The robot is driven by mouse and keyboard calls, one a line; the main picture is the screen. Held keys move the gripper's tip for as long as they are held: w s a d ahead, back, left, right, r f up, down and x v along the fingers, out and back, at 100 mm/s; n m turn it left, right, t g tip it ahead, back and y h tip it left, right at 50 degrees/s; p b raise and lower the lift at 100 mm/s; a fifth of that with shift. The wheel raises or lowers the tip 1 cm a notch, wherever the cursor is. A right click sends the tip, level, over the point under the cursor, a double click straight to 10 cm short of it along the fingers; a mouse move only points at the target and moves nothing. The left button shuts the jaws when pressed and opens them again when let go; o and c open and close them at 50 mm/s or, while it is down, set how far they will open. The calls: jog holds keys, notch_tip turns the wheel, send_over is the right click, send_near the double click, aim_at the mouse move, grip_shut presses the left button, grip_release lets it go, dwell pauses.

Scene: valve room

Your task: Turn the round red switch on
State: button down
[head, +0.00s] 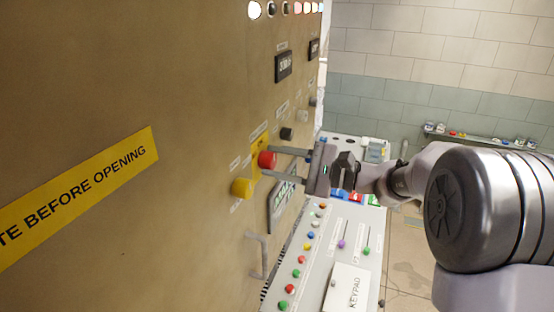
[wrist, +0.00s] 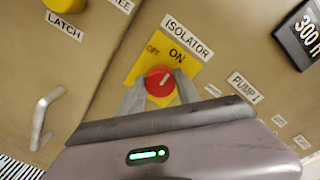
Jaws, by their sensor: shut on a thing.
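The round red switch (head: 266,159) sticks out from the tan cabinet front in the head view. In the wrist view the red switch (wrist: 158,87) sits on a yellow plate (wrist: 189,70) marked OFF and ON, under an ISOLATOR label. A short white mark on its face tilts up and slightly right, roughly toward ON. My gripper (head: 271,162) reaches in from the right with a finger on each side of the switch. The wrist view also shows my gripper (wrist: 159,78) shut on the switch, which partly hides between the fingers.
A yellow knob (head: 242,187) by the LATCH label is just left of the switch. A black knob (head: 287,134) is to the right. A metal handle (head: 257,255) juts out below. A sloped console (head: 325,265) with buttons and sliders stands beneath my gripper.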

jog(key=shift+m, duration=0.5)
jog(key=c, duration=0.9)
grip_release()
jog(key=shift+o, duration=0.2)
jog(key=f+b+v, duration=0.1)
jog(key=b+v, duration=0.1)
jog(key=v, duration=1.6)
jog(key=s+a+f+n+g+h+b, duration=0.25)
jog(key=s+a+f+h+b, duration=0.2)
jog(key=s+f+b, duration=0.45)
jog(key=s+a+f+n+g+h+b, duration=0.2)
jog(key=s+a+f+n+h+b, duration=0.25)
jog(key=s+f, duration=0.5)
jog(key=s+d+f+n+t+h+b, duration=0.1)
jog(key=s+d+f+t+h+b, duration=0.1)
jog(key=f, duration=0.4)
jog(key=s+d+f+t+h+b, duration=0.2)
jog(key=s+f+h+b, duration=0.1)
jog(key=f+b, duration=0.3)
jog(key=shift+s+f+n+h, duration=0.3)
jog(key=shift+s+f+n, duration=0.1)
jog(key=shift+s+f, duration=0.2)
